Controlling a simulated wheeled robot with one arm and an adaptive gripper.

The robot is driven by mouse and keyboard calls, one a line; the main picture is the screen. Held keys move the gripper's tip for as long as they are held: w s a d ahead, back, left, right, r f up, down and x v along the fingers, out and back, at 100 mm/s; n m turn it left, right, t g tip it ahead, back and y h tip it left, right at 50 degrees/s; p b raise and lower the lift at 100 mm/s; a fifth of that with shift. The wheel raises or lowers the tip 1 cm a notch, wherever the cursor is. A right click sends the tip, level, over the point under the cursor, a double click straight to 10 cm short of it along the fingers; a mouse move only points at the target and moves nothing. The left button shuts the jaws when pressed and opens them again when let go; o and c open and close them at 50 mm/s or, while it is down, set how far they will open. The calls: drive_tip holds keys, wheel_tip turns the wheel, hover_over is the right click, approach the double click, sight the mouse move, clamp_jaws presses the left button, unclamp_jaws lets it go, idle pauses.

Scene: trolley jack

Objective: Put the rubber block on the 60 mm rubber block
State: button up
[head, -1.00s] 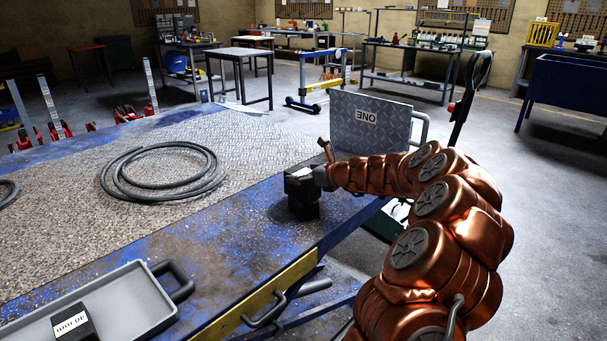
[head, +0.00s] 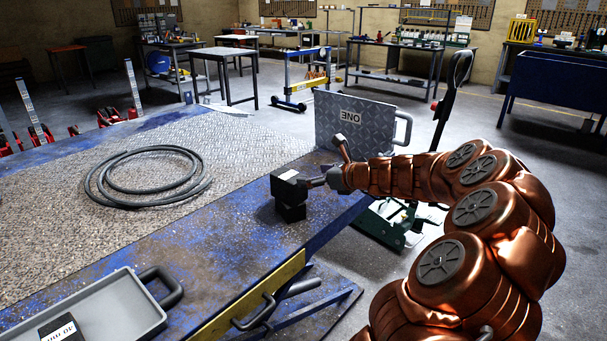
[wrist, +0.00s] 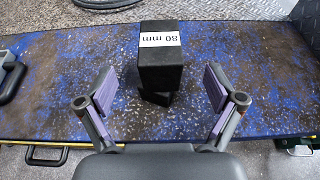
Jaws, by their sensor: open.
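A black rubber block (head: 288,185) with a white label rests on top of a second black block (head: 291,212) on the blue bench, near its right edge. In the wrist view the upper block's (wrist: 163,68) label seems to read 80 mm. The lower block (wrist: 158,98) is mostly hidden under it and looks turned a little relative to it; its label is not visible. My gripper (head: 318,181) is to the right of the stack. In the wrist view my gripper (wrist: 160,82) is open, its two fingers wide apart with clear gaps either side of the blocks.
A grey tray (head: 148,318) with a labelled black block (head: 60,330) is at the lower left. A coiled hose (head: 150,205) lies on the textured mat (head: 60,240). A metal panel (head: 345,120) stands behind my gripper. Bare bench lies left of the stack.

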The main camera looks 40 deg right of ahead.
drive_tip(key=shift+v, duration=1.05)
drive_tip(key=shift+a, duration=0.15)
drive_tip(key=s+a+n+g+y, duration=0.25)
drive_tip(key=a+n, duration=0.35)
drive_tip(key=a, duration=0.6)
drive_tip(key=s+a+n+g+y, duration=0.1)
drive_tip(key=a+n+g+y, duration=0.15)
drive_tip(key=a+n, duration=0.6)
drive_tip(key=s+a+f+n+g, duration=0.35)
drive_tip(key=s+a, duration=0.35)
drive_tip(key=a, duration=0.5)
drive_tip(key=s+a+f+n+g+h, duration=0.2)
drive_tip(key=s+n+g, duration=0.15)
drive_tip(key=s, duration=0.35)
drive_tip(key=s+a+f+n+g+h, duration=0.2)
drive_tip(key=s+n, duration=0.3)
drive_tip(key=s, duration=0.2)
drive_tip(key=s+d+f+n+g+h, duration=0.2)
drive_tip(key=s+d+n+h, duration=0.2)
drive_tip(key=s+n, duration=0.3)
drive_tip(key=s+d, duration=0.1)
drive_tip(key=s, duration=0.4)
drive_tip(key=shift+d, duration=0.4)
drive_tip(key=shift+s, duration=0.15)
